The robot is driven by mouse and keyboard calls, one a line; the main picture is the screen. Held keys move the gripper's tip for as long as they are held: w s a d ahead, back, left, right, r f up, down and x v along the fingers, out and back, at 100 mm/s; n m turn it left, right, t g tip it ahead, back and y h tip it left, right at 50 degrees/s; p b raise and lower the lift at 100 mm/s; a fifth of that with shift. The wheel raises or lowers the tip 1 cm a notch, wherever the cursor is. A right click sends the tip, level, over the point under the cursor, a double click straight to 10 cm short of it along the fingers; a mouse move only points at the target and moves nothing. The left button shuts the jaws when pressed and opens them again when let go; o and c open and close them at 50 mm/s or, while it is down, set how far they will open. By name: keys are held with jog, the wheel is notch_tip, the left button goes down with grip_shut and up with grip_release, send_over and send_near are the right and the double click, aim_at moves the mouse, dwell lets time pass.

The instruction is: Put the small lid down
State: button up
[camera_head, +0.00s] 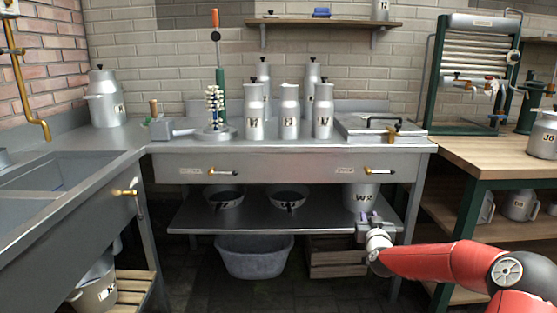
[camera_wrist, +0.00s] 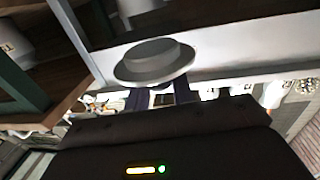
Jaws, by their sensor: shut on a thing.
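The small lid (camera_wrist: 153,62) is a round grey piece with a raised middle and a flat rim, seen in the wrist view. My gripper (camera_wrist: 150,98) is shut on it, the dark fingers meeting at its near side. In the head view, my gripper (camera_head: 368,220) is at the right end of the lower shelf, in front of a grey pot marked W (camera_head: 360,196). The lid cannot be made out clearly in the head view. Whether it touches anything is hidden.
The lower shelf (camera_head: 270,220) carries two bowls (camera_head: 224,197) (camera_head: 288,197), with bare room between and in front of them. A grey tub (camera_head: 254,257) and a wooden crate (camera_head: 334,257) stand below. The steel table (camera_head: 270,147) above has drawers with protruding handles.

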jog(key=s+a+f, duration=0.3)
jog(key=s+f, duration=0.1)
jog(key=f, duration=0.6)
jog(key=s+a+f+y, duration=0.1)
jog(key=s+a+f, duration=0.3)
jog(key=s, duration=0.4)
jog(key=s+a+f+n, duration=0.1)
jog(key=s+a+f, duration=0.4)
jog(key=s+a, duration=0.2)
jog(key=shift+s+f+y, duration=0.2)
jog(key=shift+s+y, duration=0.2)
jog(key=shift+d+r, duration=0.1)
jog(key=shift+d, duration=0.1)
jog(key=shift+w+a, duration=0.1)
